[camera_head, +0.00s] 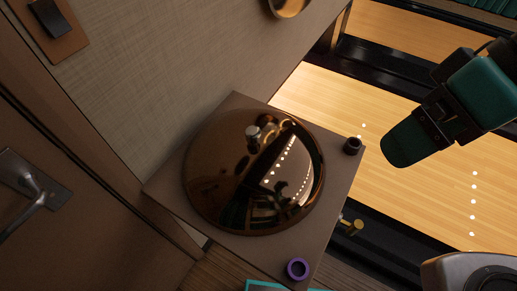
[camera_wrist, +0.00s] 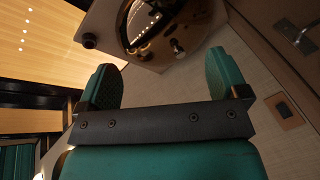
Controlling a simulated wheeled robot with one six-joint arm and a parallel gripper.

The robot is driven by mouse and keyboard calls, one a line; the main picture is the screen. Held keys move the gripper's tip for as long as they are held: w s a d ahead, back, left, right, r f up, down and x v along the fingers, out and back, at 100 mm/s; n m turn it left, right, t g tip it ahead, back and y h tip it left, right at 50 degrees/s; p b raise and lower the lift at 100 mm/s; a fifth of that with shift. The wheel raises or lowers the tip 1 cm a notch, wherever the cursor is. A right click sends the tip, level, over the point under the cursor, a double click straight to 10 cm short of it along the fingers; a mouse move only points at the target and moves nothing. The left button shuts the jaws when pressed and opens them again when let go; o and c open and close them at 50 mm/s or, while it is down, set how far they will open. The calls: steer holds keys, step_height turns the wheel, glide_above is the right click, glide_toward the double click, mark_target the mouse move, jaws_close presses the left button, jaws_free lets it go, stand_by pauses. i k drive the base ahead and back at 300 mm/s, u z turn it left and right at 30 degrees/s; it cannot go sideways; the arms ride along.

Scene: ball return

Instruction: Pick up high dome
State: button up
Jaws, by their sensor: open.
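The high dome (camera_head: 225,190) is a large, shiny, copper-brown dome with a small metal knob (camera_head: 253,133) on top. It sits on a square grey-brown stand top (camera_head: 165,190) and covers most of it. In the wrist view the dome (camera_wrist: 145,38) is at the top, partly cut off, with its knob (camera_wrist: 177,48) at its lower edge in the picture. My gripper (camera_head: 400,150) is teal and black, to the right of the dome in the head view and apart from it. Its two fingers are spread and empty in the wrist view (camera_wrist: 161,75). Whatever is under the dome is hidden.
A small dark cylinder (camera_head: 352,147) and a purple ring (camera_head: 298,269) sit at the stand's right and front corners. A brass knob (camera_head: 352,227) juts beside it. A wall (camera_head: 150,70) stands behind, and a door handle (camera_head: 40,195) is at left. Bowling lanes (camera_head: 420,190) lie at right.

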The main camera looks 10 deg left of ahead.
mark_target(250, 171)
steer(key=k, duration=1.3)
steer(key=u, duration=0.65)
steer(key=i, duration=1.25)
steer(key=z, duration=0.2)
